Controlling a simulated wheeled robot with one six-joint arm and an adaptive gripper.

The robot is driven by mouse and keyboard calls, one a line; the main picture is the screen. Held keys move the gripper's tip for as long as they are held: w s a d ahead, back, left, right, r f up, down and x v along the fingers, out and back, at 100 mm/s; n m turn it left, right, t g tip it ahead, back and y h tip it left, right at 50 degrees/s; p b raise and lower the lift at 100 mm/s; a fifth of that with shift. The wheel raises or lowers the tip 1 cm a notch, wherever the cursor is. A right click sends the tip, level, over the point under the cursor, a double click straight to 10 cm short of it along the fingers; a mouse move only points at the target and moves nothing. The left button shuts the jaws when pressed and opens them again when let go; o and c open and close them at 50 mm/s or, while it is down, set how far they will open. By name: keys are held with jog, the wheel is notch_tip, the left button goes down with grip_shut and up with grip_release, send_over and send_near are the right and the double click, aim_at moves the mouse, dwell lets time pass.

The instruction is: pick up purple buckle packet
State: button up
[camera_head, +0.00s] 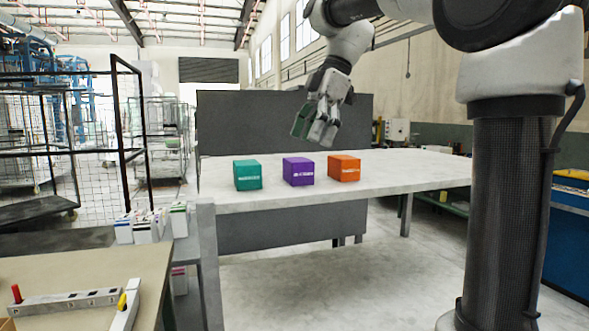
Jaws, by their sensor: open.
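The purple buckle packet (298,171) is a small box with a pale label, standing on the white table (400,178) between two other boxes. My gripper (314,136) hangs above and slightly right of the purple box, apart from it, with its fingers pointing down. It is open, and nothing shows between its fingers. The fingers partly overlap each other in this view.
A teal box (247,175) stands left of the purple one, and an orange box (343,168) stands close on its right. A dark panel (240,125) rises behind the table. The table's right side is clear. A wooden bench (60,270) is at lower left.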

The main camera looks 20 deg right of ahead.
aim_at(300, 159)
jog(key=x, duration=0.7)
jog(key=shift+s+a, duration=0.15)
jog(key=shift+s, duration=0.05)
jog(key=c, duration=1.2)
